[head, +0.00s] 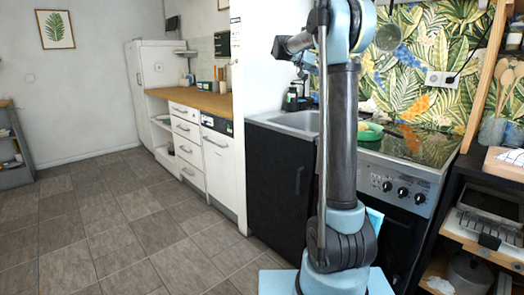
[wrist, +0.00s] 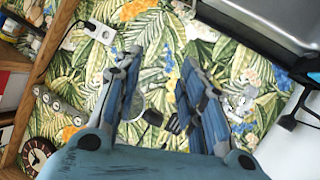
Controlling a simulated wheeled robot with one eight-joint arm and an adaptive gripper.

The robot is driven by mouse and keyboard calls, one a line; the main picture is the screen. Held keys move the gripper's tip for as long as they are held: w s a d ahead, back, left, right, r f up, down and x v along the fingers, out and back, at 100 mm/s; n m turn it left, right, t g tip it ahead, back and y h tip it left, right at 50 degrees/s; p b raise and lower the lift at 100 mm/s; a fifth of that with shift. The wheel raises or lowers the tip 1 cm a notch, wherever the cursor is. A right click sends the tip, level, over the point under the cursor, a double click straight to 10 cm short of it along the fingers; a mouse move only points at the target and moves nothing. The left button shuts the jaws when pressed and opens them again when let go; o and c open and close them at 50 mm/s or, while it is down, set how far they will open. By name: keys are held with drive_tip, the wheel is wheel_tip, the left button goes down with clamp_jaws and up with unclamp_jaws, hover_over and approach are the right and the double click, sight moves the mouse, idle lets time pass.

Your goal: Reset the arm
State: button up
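My gripper (wrist: 160,78) shows in the wrist view with its two blue-grey fingers spread apart. The gap between them is empty, and the leafy wallpaper (wrist: 75,70) lies beyond. In the head view my arm rises in front of the counter and stove, its upper part bent near the top edge. I cannot clearly make out the gripper there.
Wooden shelves (head: 480,250) stand close on the right. Tiled floor (head: 120,230) at left is clear.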

drive_tip(key=s+f+n+g+y, duration=0.1)
drive_tip(key=s+f+n+y, duration=0.1)
drive_tip(key=s+f, duration=0.6)
drive_tip(key=s+f+n+y, duration=0.2)
drive_tip(key=s+f, duration=0.2)
drive_tip(key=s, duration=0.9)
drive_tip(key=s+f+n+g+y, duration=0.1)
drive_tip(key=s+f+y, duration=0.2)
drive_tip(key=s+f, duration=0.5)
drive_tip(key=s+a+f+n+y, duration=0.2)
drive_tip(key=s+a+f, duration=0.3)
drive_tip(key=s+f, duration=0.6)
drive_tip(key=s+a+f+n+y, duration=0.3)
drive_tip(key=s+a+f, duration=0.2)
drive_tip(key=s+f, duration=0.5)
drive_tip(key=s, duration=0.3)
drive_tip(key=shift+s+a+f+y, duration=0.2)
drive_tip(key=shift+s+f+y, duration=0.1)
drive_tip(key=shift+f+y, duration=0.1)
drive_tip(key=shift+w+f+g, duration=0.15)
drive_tip(key=shift+w+g, duration=0.15)
drive_tip(key=shift+w, duration=0.2)
